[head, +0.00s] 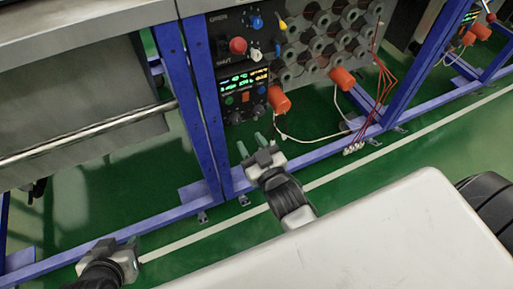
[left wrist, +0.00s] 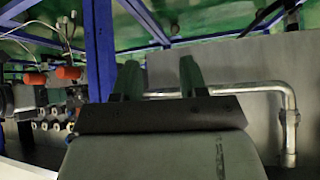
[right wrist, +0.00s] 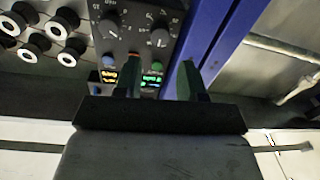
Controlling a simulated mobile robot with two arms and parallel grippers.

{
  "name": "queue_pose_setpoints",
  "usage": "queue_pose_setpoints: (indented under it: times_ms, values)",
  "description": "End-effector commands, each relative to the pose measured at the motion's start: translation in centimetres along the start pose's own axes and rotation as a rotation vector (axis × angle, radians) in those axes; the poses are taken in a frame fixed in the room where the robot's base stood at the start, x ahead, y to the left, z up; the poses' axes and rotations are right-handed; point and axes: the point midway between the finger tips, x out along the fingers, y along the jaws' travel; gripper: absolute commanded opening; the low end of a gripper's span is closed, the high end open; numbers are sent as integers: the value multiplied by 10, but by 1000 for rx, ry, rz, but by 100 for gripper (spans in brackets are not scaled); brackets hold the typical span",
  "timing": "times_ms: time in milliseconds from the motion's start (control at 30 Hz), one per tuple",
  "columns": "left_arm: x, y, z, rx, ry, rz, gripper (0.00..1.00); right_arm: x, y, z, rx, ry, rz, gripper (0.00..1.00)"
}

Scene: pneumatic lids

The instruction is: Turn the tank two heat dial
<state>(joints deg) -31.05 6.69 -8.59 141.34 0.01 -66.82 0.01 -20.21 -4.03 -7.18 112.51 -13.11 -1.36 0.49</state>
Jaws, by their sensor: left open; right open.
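A black control panel (head: 243,92) with lit displays and buttons is on the blue-framed machine in the head view. In the right wrist view the panel appears upside down, with two dark dials with pale pointers, one on the left (right wrist: 107,28) and one on the right (right wrist: 159,38). I cannot read which is the tank two heat dial. My right gripper (head: 250,146) is open and empty, just below the panel, apart from the dials. In the right wrist view its fingers (right wrist: 159,80) overlap the display area. My left gripper (head: 126,254) is open and empty, low at left; its fingers (left wrist: 160,78) show in the left wrist view.
Above the panel are a red button (head: 238,46), a blue knob (head: 256,22) and a yellow lever (head: 282,25). Orange cylinders (head: 279,99) and loose wires (head: 290,136) sit to the right. Blue posts (head: 178,90) and a low blue rail border the machine.

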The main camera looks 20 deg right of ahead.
Motion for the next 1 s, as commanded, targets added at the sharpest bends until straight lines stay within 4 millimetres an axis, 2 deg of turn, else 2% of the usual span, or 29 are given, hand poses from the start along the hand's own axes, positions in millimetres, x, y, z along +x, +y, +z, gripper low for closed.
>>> queue_pose_setpoints:
  times_ms: [100, 267, 833, 1000]
  values:
    - [-5, -2, 11, -1, -77, -4, 43, -18, 0, 0, 0, -2, 0, 40]
    - [-7, -3, 19, -3, -127, -7, 43, -29, 0, -1, 0, 1, 0, 40]
    - [-7, -3, 20, -3, -133, -7, 43, -30, 0, 0, 0, -1, 0, 40]
    - [-7, -3, 20, -3, -133, -7, 43, -35, 7, 4, 7, -103, -2, 40]
